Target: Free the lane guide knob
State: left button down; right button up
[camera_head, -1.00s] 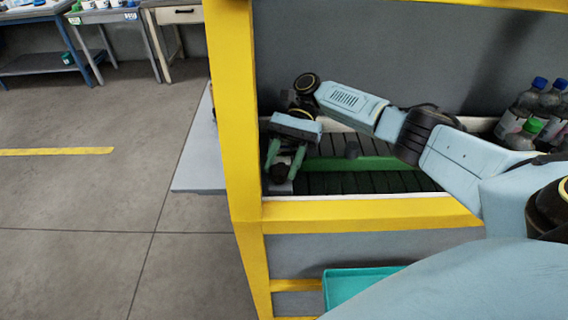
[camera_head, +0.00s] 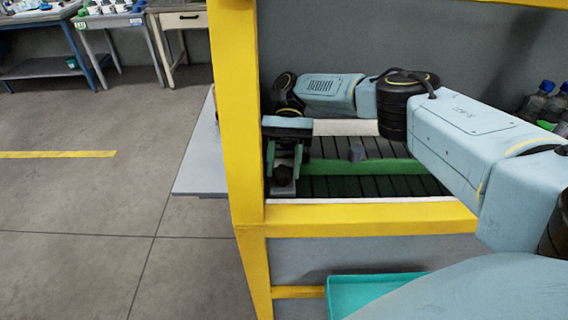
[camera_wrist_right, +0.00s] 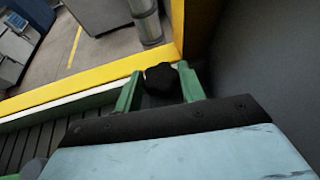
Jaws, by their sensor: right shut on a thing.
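The lane guide knob is a dark lobed knob (camera_head: 283,174) at the left end of the conveyor, just inside the yellow post. In the right wrist view the knob (camera_wrist_right: 161,78) sits between the two green fingertips. My right gripper (camera_head: 284,172) is shut on the knob, with its green fingers on either side; it also shows in the right wrist view (camera_wrist_right: 160,85). My left gripper is not in view.
A yellow frame post (camera_head: 237,110) and yellow rail (camera_head: 350,217) border the conveyor. Bottles (camera_head: 535,103) stand at the far right. A teal tray (camera_head: 345,291) is below the rail. A grey side table (camera_head: 200,165) juts out left of the post.

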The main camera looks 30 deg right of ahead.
dwell(0.4)
jog(key=o, duration=1)
